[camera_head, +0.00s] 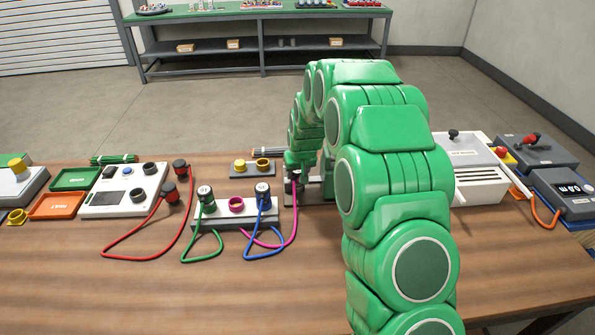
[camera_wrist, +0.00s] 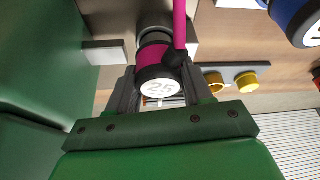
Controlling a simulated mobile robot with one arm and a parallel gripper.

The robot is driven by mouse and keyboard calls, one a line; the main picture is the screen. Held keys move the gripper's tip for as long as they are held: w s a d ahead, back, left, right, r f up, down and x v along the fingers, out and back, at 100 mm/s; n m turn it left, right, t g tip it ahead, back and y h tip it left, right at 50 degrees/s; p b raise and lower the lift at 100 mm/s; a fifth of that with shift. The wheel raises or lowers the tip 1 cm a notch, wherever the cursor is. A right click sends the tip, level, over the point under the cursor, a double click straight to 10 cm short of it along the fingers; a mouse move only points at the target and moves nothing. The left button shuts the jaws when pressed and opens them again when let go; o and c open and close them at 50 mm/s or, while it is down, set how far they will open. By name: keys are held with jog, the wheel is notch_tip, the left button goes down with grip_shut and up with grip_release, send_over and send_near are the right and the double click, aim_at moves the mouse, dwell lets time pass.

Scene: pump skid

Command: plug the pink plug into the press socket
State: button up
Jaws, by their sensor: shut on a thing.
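The pink plug (camera_wrist: 150,68), with a white cap marked 25, is between the fingers of my gripper (camera_wrist: 157,92) in the wrist view. My gripper is shut on it. A pink cable (camera_head: 294,218) runs from it back to the socket block. A grey round collar (camera_wrist: 154,36), perhaps the press socket, lies just beyond the plug and in line with it. I cannot tell whether the plug is inside it. In the head view my gripper (camera_head: 292,180) is low over a grey fixture plate (camera_head: 300,197), and my arm hides much of that spot.
Left of my gripper, a grey block (camera_head: 222,216) holds a green plug (camera_head: 207,199), an empty pink ring (camera_head: 236,204) and a blue plug (camera_head: 263,196). A white device (camera_head: 473,170) is at right. The front table is clear.

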jog(key=o, duration=1.2)
jog(key=shift+o, duration=0.2)
jog(key=v, duration=0.7)
jog(key=shift+r, duration=0.35)
jog(key=shift+s, duration=0.2)
jog(key=s+d+r+g, duration=0.2)
jog(key=s+r, duration=0.3)
jog(key=s, duration=0.7)
jog(key=s+d+r+g, duration=0.1)
jog(key=s+d+r, duration=0.35)
jog(key=s, duration=0.75)
jog(key=s+r+m+g, duration=0.1)
jog(key=s, duration=1.3)
jog(key=s+d+r+m+g, duration=0.1)
jog(key=s+r+g, duration=0.1)
jog(key=s, duration=1.2)
jog(key=shift+d+r+h, duration=0.25)
jog(key=shift+h, duration=0.15)
